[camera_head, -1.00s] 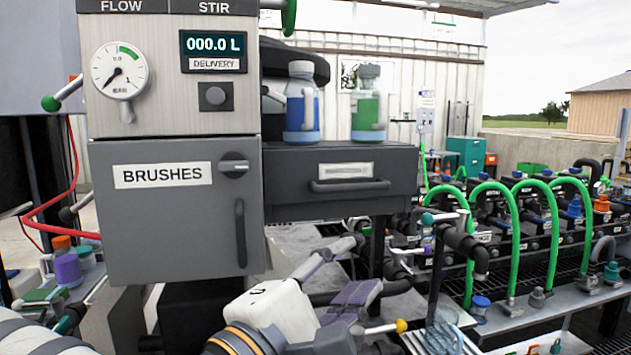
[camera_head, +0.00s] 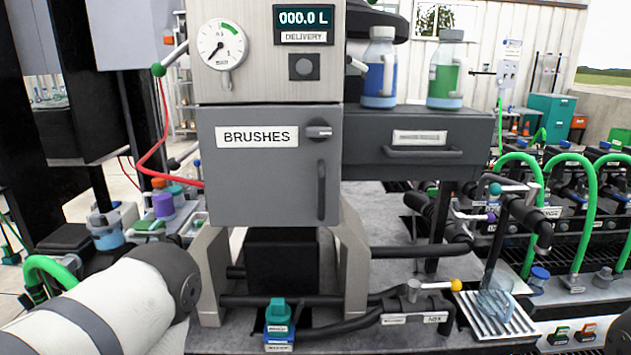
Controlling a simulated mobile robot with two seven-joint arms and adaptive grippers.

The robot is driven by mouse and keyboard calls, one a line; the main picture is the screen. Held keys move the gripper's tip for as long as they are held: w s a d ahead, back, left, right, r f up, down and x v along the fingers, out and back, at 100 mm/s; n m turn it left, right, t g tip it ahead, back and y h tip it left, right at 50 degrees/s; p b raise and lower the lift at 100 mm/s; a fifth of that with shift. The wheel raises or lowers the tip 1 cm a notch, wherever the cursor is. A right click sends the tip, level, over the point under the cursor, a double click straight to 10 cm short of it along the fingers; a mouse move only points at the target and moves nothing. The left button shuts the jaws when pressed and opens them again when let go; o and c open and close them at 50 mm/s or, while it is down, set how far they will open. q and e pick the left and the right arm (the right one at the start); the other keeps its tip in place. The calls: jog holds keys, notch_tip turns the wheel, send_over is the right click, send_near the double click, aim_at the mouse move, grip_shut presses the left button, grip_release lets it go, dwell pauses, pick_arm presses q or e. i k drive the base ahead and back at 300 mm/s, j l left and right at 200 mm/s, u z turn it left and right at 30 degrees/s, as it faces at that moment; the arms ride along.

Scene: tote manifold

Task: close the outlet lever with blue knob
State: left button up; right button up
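A short lever with a small bluish knob (camera_head: 196,163) stands left of the BRUSHES cabinet; I cannot tell whether it is the outlet lever. Other levers show a teal knob (camera_head: 495,188) and a purple knob (camera_head: 490,217) on the pipework at right. A yellow-knobbed lever (camera_head: 456,285) lies nearly level on the low pipe beside a drip grate. A white link of my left arm fills the lower left. Neither gripper shows.
The grey BRUSHES cabinet (camera_head: 268,185) stands in the middle, with a dark drawer unit (camera_head: 420,150) at its right bearing two bottles. A teal-handled valve (camera_head: 279,312) sits low in front. A clear jug (camera_head: 494,298) stands on the grate (camera_head: 520,325). Green hoses arch at right.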

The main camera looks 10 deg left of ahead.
aim_at(196, 163)
jog(key=u, duration=0.35)
jog(key=i+j+u, duration=0.1)
jog(key=j+u, duration=0.2)
jog(key=i+j+u, duration=0.1)
jog(key=j+u, duration=0.2)
jog(key=j, duration=0.15)
jog(key=i+j+u, duration=0.4)
jog(key=j+u, duration=0.3)
jog(key=i+j+u, duration=0.2)
jog(key=j+u, duration=0.25)
jog(key=i+j+u, duration=0.15)
jog(key=u, duration=0.25)
jog(key=i+j+u, duration=0.2)
jog(key=i+u, duration=0.25)
jog(key=i+z, duration=0.35)
jog(key=i, duration=0.15)
jog(key=i+j+z, duration=0.25)
jog(key=i+z, duration=0.15)
jog(key=i+j+z, duration=0.35)
jog(key=i, duration=0.15)
jog(key=i+l+z, duration=0.1)
jog(key=z, duration=0.35)
jog(key=i+z, duration=0.3)
jog(key=z, duration=0.2)
jog(key=i+z, duration=0.15)
jog(key=z, duration=0.3)
jog(key=i+j+z, duration=0.2)
jog(key=z, duration=0.3)
jog(key=i+j+z, duration=0.15)
jog(key=z, duration=0.3)
